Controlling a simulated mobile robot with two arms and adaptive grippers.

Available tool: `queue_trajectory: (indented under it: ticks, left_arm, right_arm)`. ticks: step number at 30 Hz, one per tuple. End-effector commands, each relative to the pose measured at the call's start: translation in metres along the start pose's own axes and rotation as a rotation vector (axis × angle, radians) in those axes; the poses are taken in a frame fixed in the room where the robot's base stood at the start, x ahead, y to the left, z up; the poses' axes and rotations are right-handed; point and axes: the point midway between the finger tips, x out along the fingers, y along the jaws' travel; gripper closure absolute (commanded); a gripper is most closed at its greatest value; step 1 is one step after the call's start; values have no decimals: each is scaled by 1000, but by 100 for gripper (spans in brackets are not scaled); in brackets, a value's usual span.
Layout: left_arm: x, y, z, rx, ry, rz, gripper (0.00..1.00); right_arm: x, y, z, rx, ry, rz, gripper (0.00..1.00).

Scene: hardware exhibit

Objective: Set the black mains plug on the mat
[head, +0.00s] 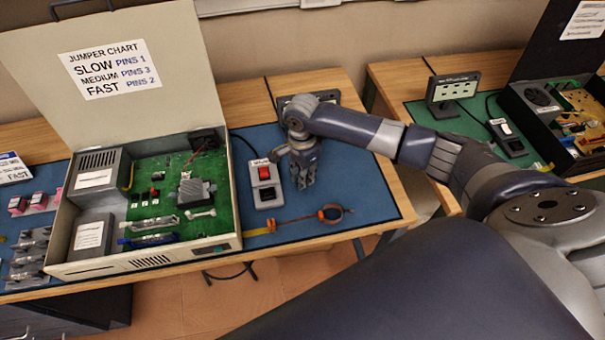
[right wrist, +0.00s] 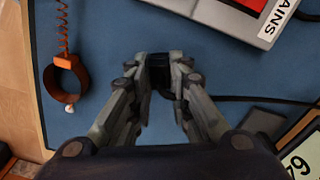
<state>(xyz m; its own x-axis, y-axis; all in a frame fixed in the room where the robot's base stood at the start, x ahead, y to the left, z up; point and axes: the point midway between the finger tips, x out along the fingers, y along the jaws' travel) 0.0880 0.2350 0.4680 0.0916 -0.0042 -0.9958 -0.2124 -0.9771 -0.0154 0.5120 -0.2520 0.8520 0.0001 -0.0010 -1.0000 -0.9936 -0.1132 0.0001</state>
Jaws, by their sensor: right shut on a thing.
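My right gripper (head: 306,182) is over the blue mat (head: 360,232), just right of the mains switch box (head: 264,186) with its red rocker. In the right wrist view the gripper's fingertips (right wrist: 161,82) are closed on the black mains plug (right wrist: 159,70). A black cable (right wrist: 250,99) runs from near the plug to the right. The mat (right wrist: 105,35) shows below the plug on all sides. I cannot tell whether the plug touches it. In the head view the plug is hidden by the fingers. My left gripper is not in view.
An orange wrist strap (head: 331,213) with a coiled cord lies on the mat in front of the gripper. The open case (head: 150,215) with a green board stands left. A small display stand (head: 310,100) is behind.

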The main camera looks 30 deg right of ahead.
Motion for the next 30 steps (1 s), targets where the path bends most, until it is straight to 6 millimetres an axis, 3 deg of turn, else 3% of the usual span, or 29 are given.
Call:
queue_trajectory:
  ticks: [4, 5, 6, 8, 20, 30]
  left_arm:
    - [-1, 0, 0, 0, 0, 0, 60]
    - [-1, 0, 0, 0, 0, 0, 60]
    - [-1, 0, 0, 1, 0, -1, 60]
    - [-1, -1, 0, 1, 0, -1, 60]
    - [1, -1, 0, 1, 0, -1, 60]
    - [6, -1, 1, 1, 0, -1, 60]
  right_arm:
    - [2, 0, 0, 0, 0, 1, 95]
    - [3, 0, 0, 0, 0, 1, 80]
    - [3, 0, 0, 0, 0, 1, 71]
    - [3, 0, 0, 0, 0, 1, 62]
    - [-4, 0, 0, 1, -1, -1, 62]
    - [-69, -1, 0, 1, -1, -4, 62]
